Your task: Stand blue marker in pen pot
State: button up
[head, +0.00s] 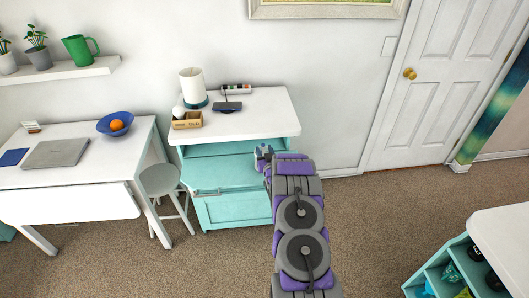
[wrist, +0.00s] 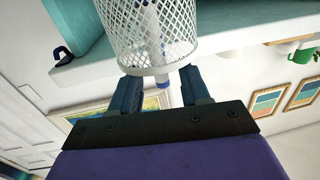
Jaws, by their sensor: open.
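In the wrist view, which is tipped upside down, a white wire-mesh pen pot (wrist: 125,35) fills the top middle. A marker with a white body and blue parts shows through the mesh. The blue end of the blue marker (wrist: 163,82) pokes out past the pot's near edge. My gripper (wrist: 162,88) is open, its two dark blue fingers on either side of that end with a gap each side. In the head view my gripper (head: 264,153) is at the front of the teal cabinet (head: 230,212). I cannot make out the pot or marker there.
A grey stool (head: 160,180) and a white table (head: 85,182) stand left.

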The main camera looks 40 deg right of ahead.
jog(key=shift+s, duration=0.1)
jog(key=p+v, duration=0.3)
jog(key=v, duration=1.4)
jog(key=shift+a, duration=0.1)
dwell(0.5)
jog(key=w+a+r+n+g+y, duration=0.3)
jog(key=w+a+r+g+y, duration=0.15)
jog(key=a+r, duration=0.2)
jog(key=s+a+r+g, duration=0.5)
jog(key=a+r, duration=0.4)
jog(key=a, duration=0.1)
jog(key=s+a+r+g+y, duration=0.1)
jog(key=s+a+r+g, duration=0.2)
jog(key=s+a, duration=0.3)
jog(key=s+a+r+n+g+y, duration=0.1)
jog(key=s+a+r, duration=0.5)
jog(key=s, duration=1.1)
jog(key=s+a+r+n+g+y, duration=0.1)
jog(key=s+a+r+g, duration=0.3)
jog(key=s, duration=0.8)
jog(key=a, duration=0.2)
jog(key=shift+a+r+g, duration=0.3)
jog(key=shift+a+g, duration=0.05)
jog(key=shift+a, duration=0.05)
jog(key=shift+s, duration=0.1)
